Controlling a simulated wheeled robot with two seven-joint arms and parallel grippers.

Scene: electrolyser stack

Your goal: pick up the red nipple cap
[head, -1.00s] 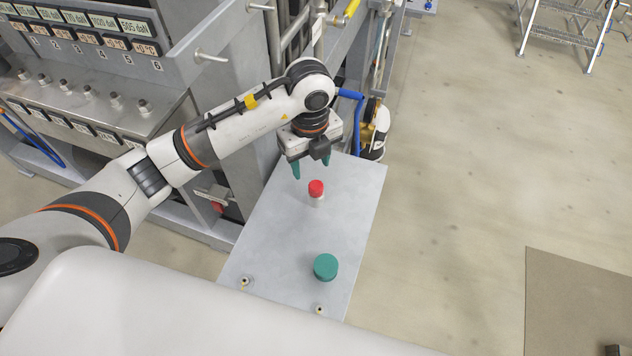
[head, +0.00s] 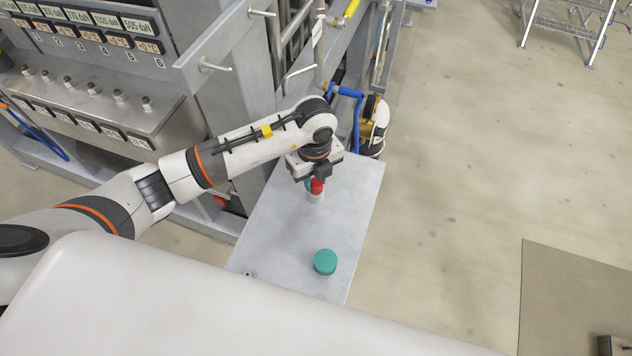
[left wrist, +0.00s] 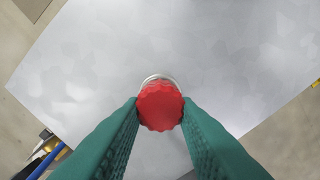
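The red nipple cap (head: 317,187) sits on top of a short pale nipple (head: 315,198) that stands on the grey metal plate (head: 290,245). My left gripper (head: 314,184) points down with its teal fingers at the cap. In the left wrist view the fingers (left wrist: 160,104) lie against both sides of the ribbed red cap (left wrist: 160,106), with no clear gap. A silver rim (left wrist: 158,78) shows just behind the cap. In the head view one finger is mostly hidden behind the cap and wrist. My right gripper is not in view.
A teal round cap (head: 325,262) stands on the near part of the plate. The electrolyser frame (head: 230,90) with its panel and pipes borders the plate on the left. A blue hose (head: 356,120) is behind. Open floor lies to the right.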

